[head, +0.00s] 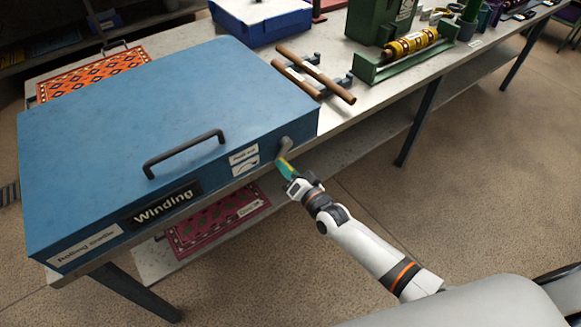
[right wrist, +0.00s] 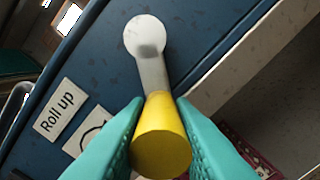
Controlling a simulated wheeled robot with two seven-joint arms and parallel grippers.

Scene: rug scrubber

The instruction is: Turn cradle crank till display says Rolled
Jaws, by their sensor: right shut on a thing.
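The blue rolling cradle (head: 150,110) lies on the table with its lid shut. Its front display (head: 162,204) reads "Winding". The grey crank (head: 286,145) sticks out of the front face near the right end. In the right wrist view the crank arm (right wrist: 152,65) runs from a round hub down to a yellow handle (right wrist: 160,140). My right gripper (head: 286,168) is shut on that handle, with a teal finger on each side of it. My left gripper is not in view.
A "Roll up" label (right wrist: 62,110) is beside the crank. A black bar handle (head: 184,153) stands out on the cradle. Brown rollers (head: 315,76) and a green stand (head: 405,62) are to the right. Below is a shelf with a red rug (head: 218,217). The floor to the right is clear.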

